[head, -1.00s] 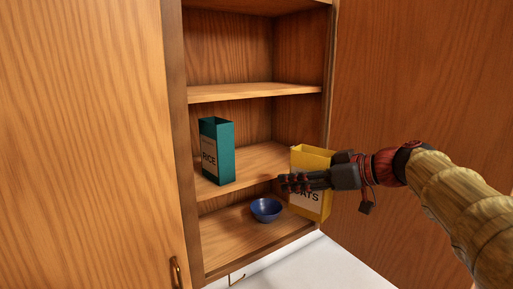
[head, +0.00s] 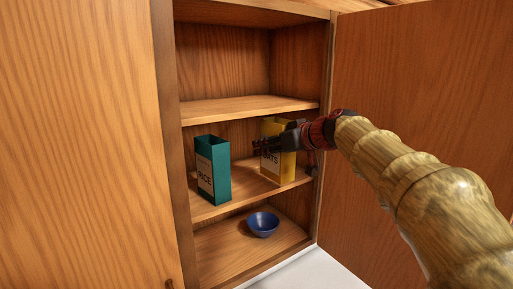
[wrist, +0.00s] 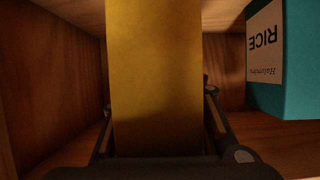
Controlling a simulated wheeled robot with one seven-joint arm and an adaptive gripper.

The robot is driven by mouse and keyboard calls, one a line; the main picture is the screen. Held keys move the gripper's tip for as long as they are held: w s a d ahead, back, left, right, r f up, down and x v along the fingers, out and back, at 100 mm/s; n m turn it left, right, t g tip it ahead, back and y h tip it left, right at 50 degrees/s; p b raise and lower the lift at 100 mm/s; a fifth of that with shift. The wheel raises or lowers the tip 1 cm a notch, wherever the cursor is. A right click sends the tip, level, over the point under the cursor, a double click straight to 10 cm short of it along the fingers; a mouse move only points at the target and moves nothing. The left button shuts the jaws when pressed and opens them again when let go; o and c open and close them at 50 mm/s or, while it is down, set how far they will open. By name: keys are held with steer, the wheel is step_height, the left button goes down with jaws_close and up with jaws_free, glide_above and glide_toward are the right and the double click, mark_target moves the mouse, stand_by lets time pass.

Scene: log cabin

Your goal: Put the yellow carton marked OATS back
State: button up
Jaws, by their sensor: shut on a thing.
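The yellow OATS carton (head: 287,166) is inside the open cabinet at the middle shelf (head: 238,188), right of the teal RICE carton. My gripper (head: 268,146) is shut on the yellow carton and covers part of its label. In the wrist view the yellow carton (wrist: 155,75) stands between the two fingers and fills the middle. The carton looks upright. I cannot tell whether its base touches the shelf.
The teal RICE carton (head: 213,170) stands on the middle shelf, left of the yellow carton with a gap between; it also shows in the wrist view (wrist: 290,85). A blue bowl (head: 263,224) sits on the bottom shelf. The upper shelf (head: 245,109) is empty. The right cabinet door (head: 420,90) stands open beside my arm.

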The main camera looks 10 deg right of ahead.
steer(key=p+x, duration=0.2)
steer(key=x, duration=0.5)
steer(key=shift+w+f, duration=0.2)
steer(key=shift+f, duration=0.05)
steer(key=shift+s+f, duration=0.15)
steer(key=shift+f, duration=0.1)
steer(key=shift+f, duration=0.25)
steer(key=o, duration=1.2)
steer(key=shift+c, duration=0.2)
steer(key=shift+o, duration=0.5)
steer(key=shift+r, duration=0.1)
